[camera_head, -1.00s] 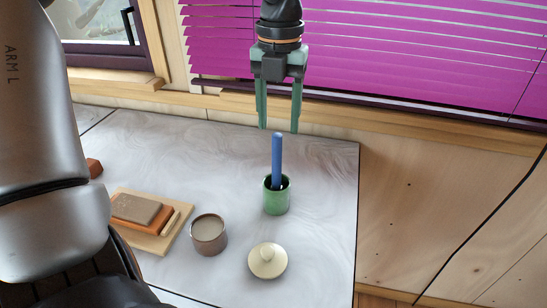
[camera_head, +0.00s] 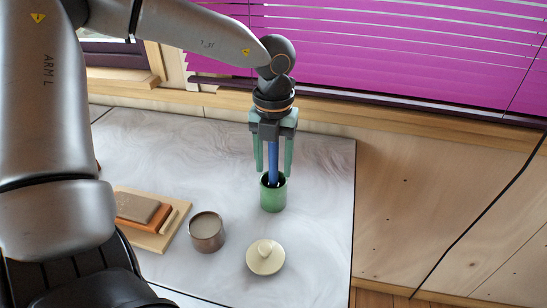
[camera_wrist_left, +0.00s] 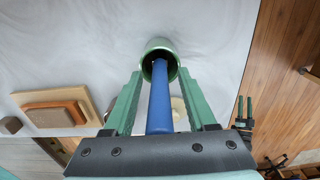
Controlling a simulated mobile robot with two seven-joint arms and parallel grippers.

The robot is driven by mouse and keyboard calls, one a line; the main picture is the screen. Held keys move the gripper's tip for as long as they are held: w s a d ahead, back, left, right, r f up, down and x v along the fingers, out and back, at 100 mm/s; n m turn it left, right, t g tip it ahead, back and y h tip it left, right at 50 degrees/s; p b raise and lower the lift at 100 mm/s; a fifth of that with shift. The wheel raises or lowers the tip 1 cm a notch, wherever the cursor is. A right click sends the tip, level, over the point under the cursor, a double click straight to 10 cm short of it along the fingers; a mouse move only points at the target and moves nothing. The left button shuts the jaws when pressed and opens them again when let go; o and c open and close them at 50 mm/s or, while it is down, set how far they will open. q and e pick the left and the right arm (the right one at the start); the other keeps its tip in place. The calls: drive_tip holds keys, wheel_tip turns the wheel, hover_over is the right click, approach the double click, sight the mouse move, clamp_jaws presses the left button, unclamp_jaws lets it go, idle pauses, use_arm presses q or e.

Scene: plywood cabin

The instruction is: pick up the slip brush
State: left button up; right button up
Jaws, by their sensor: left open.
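The slip brush, seen as a blue handle (camera_head: 273,160), stands upright in a green cup (camera_head: 273,196) on the marbled table. Its lower end is hidden inside the cup. My left gripper (camera_head: 273,172) points down from above, with its open green fingers on either side of the handle. In the left wrist view the blue handle (camera_wrist_left: 160,100) runs between the two fingers (camera_wrist_left: 157,98) toward the mouth of the green cup (camera_wrist_left: 158,48), with gaps on both sides.
A brown-grey cup (camera_head: 207,235) and a cream lid with a knob (camera_head: 265,258) stand in front of the green cup. A wooden board (camera_head: 155,238) with stacked orange and brown blocks lies left. The magenta blind (camera_head: 420,50) and window ledge are behind. The table's right edge is close.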

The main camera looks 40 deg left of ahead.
use_arm(q)
drive_tip(key=shift+c, duration=0.2)
clamp_jaws()
drive_tip(key=shift+r, duration=0.1)
idle(0.4)
wheel_tip(320, 180, up, 10)
drive_tip(key=shift+f, duration=0.1)
idle(0.3)
